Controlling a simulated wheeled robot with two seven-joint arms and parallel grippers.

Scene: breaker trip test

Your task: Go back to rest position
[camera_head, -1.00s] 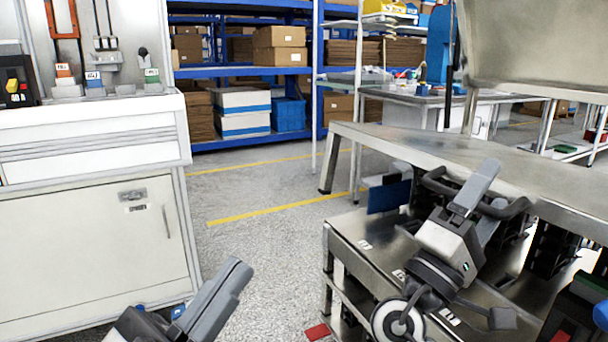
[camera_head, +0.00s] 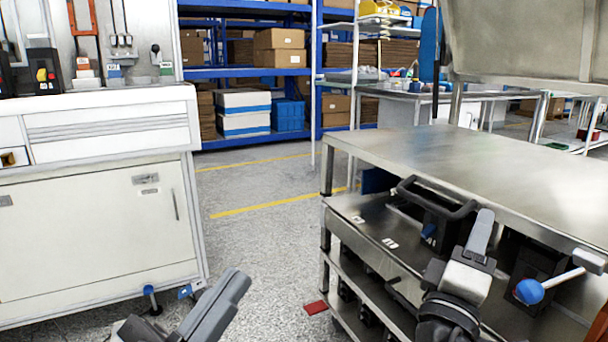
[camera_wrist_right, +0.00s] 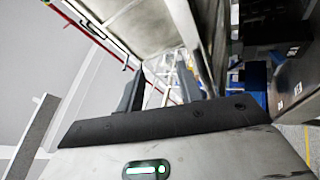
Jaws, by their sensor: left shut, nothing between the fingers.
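My left gripper (camera_head: 222,304) is at the lower middle of the head view. Its fingers are together and hold nothing, over the speckled floor. My right gripper (camera_head: 482,232) is at the lower right, in front of the metal workbench. In the right wrist view, its two dark fingers (camera_wrist_right: 160,88) stand apart, with nothing seen between them. Whether it touches the bench cannot be told.
The metal workbench (camera_head: 440,155) has a lower shelf with dark devices and a black handle (camera_head: 432,197). A blue-knobbed lever (camera_head: 530,291) is close to my right arm. A white cabinet (camera_head: 95,235) stands at left. Open floor (camera_head: 255,240) lies between them.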

